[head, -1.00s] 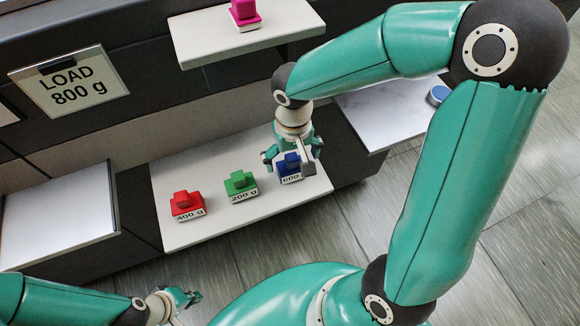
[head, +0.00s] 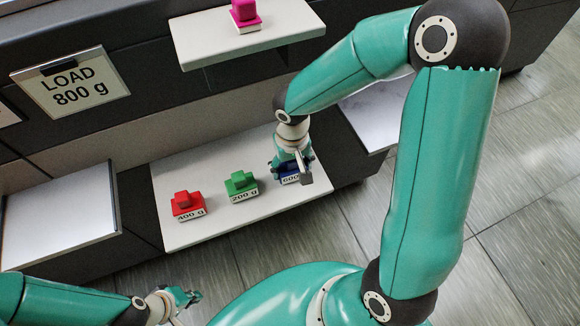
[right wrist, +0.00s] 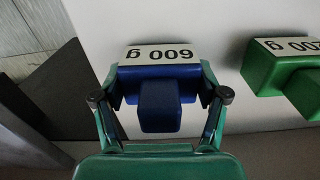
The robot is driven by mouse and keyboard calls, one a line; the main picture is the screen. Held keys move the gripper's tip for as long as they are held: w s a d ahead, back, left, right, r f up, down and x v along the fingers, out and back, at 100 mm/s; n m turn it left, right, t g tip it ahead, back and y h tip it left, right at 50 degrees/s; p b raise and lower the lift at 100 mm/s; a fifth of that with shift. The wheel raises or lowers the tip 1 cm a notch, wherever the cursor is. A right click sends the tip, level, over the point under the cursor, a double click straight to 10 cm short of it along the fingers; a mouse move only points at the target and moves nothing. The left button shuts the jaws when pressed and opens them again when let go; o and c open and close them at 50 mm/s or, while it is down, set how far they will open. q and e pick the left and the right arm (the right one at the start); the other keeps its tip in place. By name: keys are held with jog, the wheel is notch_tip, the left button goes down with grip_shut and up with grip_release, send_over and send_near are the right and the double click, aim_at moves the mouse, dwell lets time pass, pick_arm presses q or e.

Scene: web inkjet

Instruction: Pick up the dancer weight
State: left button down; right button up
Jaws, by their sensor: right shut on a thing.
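A blue weight labelled 600 g (head: 289,180) sits at the right end of a row on the pale shelf (head: 225,225). My right gripper (head: 291,168) is over it and largely covers it in the head view. In the right wrist view, the fingers are shut on both sides of the blue weight (right wrist: 160,108), with its label facing up. A green 200 g weight (head: 240,184) and a red 400 g weight (head: 187,203) stand to its left. My left gripper (head: 188,298) is at the bottom left, away from the weights, too small to judge.
A sign reading LOAD 800 g (head: 72,84) hangs at the upper left. A magenta weight (head: 245,12) stands on a higher shelf (head: 252,45) above the row. White side surfaces lie left (head: 60,220) and right (head: 375,115). The green weight is close beside my right gripper.

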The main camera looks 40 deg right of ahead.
jog(key=c, duration=0.5)
jog(key=shift+c, duration=0.3)
jog(key=shift+r, duration=0.1)
